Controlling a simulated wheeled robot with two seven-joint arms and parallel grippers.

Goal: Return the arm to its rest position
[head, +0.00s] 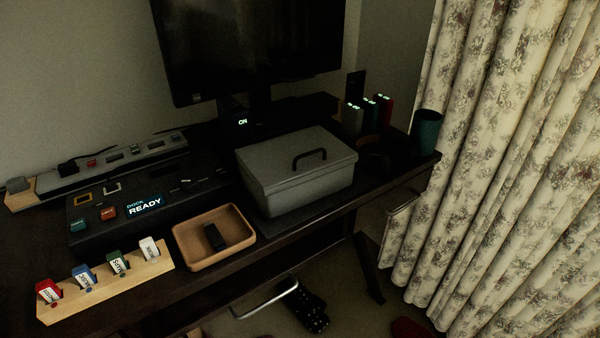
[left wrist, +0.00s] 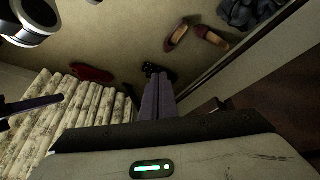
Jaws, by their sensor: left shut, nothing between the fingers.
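My left gripper (left wrist: 158,80) shows in the left wrist view, with its two grey-purple fingers pressed together and nothing between them. It points out over the carpeted floor, and a dark item with pale dots (left wrist: 157,69) lies beyond its fingertips. A small green light glows on the gripper's pale housing. In the head view neither gripper shows. The right gripper is in neither view.
The dark desk (head: 205,312) holds a closed grey box (head: 290,185), a wooden tray (head: 183,252) with a small black item, a tag rack (head: 110,293) and a teal cup (head: 427,130). Floral curtains (head: 510,160) hang right. Shoes (left wrist: 178,36) lie on the floor.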

